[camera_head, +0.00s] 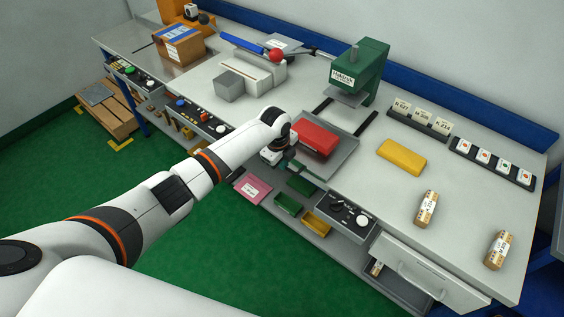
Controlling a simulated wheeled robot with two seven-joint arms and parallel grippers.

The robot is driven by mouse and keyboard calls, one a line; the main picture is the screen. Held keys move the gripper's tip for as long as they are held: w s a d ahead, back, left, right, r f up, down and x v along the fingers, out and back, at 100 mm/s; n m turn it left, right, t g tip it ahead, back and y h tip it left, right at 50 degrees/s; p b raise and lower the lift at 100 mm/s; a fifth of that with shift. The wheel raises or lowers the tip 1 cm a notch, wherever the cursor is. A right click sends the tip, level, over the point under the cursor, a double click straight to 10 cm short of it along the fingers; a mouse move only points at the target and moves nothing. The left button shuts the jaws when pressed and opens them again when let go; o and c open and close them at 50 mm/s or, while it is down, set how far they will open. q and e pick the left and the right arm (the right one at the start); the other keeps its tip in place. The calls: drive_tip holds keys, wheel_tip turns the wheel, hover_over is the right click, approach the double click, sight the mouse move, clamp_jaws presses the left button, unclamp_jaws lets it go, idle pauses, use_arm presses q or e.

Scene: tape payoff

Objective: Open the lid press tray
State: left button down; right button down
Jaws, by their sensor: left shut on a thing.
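The lid press (362,72) is a green machine standing towards the back of the grey bench. Its grey tray (342,160) is out in front of the press, near the bench's front edge, with a red block (315,138) lying in it. Two dark rails (367,124) run between the tray and the press. My left gripper (288,163) is at the tray's front left side, shut on the tray's handle. My own wrist hides most of the handle and the fingertips. My right gripper is not in view.
A yellow block (401,156) lies right of the tray. A drawer (432,272) sticks out at the front right. Below the bench front are green bins (287,204) and a pink card (252,187). A red-knobbed lever (276,56) stands back left.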

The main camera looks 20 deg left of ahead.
use_arm(q)
drive_tip(key=c, duration=1.5)
unclamp_jaws()
drive_tip(key=r, duration=0.4)
drive_tip(key=s+r+b, duration=0.1)
drive_tip(key=r, duration=0.3)
drive_tip(key=s+r+b, duration=0.1)
drive_tip(key=r, duration=0.3)
drive_tip(key=shift+a, duration=0.4)
drive_tip(key=shift+f, duration=0.1)
